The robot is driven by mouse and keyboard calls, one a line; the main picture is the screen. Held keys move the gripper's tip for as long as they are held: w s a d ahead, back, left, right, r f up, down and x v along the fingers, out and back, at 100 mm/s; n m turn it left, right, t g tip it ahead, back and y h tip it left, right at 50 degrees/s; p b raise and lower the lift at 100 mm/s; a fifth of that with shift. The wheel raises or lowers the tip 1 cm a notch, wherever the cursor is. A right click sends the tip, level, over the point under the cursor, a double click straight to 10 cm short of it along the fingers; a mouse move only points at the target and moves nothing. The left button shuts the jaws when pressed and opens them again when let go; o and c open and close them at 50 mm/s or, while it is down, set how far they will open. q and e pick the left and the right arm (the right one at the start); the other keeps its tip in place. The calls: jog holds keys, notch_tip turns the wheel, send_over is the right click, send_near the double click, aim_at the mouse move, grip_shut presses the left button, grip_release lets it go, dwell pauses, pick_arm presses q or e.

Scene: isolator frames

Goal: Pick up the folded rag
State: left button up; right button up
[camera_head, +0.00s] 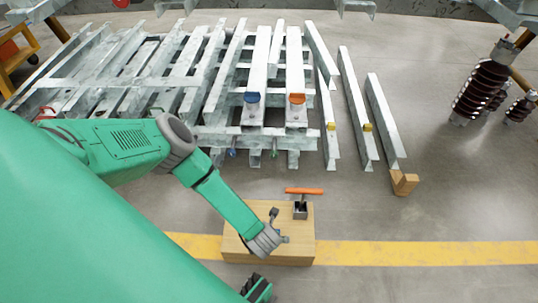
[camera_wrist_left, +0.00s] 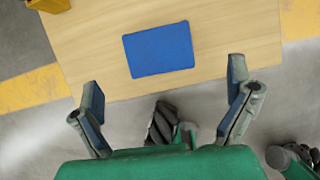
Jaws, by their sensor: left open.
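The folded rag (camera_wrist_left: 158,50) is a flat blue rectangle on top of the wooden box (camera_wrist_left: 90,45) in the left wrist view. In the head view I cannot make it out; my gripper and forearm cover that part of the box (camera_head: 235,245). My left gripper (camera_head: 281,226) is over the box top in the head view. In the left wrist view its fingers (camera_wrist_left: 166,74) are spread apart and empty, and the rag appears beyond and between them, apart from both.
An orange-handled tool (camera_head: 304,191) stands at the box's back right. Galvanized steel beams (camera_head: 255,70) lie stacked behind, with loose ones to the right. Brown insulators (camera_head: 482,85) stand at far right. A yellow floor line (camera_head: 430,252) passes the box; floor right of it is clear.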

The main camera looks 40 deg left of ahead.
pick_arm(q)
jog(key=shift+w+a+f, duration=0.2)
jog(key=shift+a+f, duration=0.1)
jog(key=shift+f, duration=0.2)
jog(key=shift+w+a+f+b, duration=0.1)
jog(key=shift+w+f+b, duration=0.05)
jog(key=shift+f+b, duration=0.25)
jog(key=b+x, duration=0.3)
jog(key=x, duration=0.1)
jog(key=shift+w+r, duration=0.1)
jog(key=shift+w, duration=0.05)
jog(key=shift+r, duration=0.1)
pick_arm(e)
notch_tip(320, 180, down, 4)
jog(key=shift+a+r, duration=0.15)
pick_arm(q)
jog(key=c, duration=1.1)
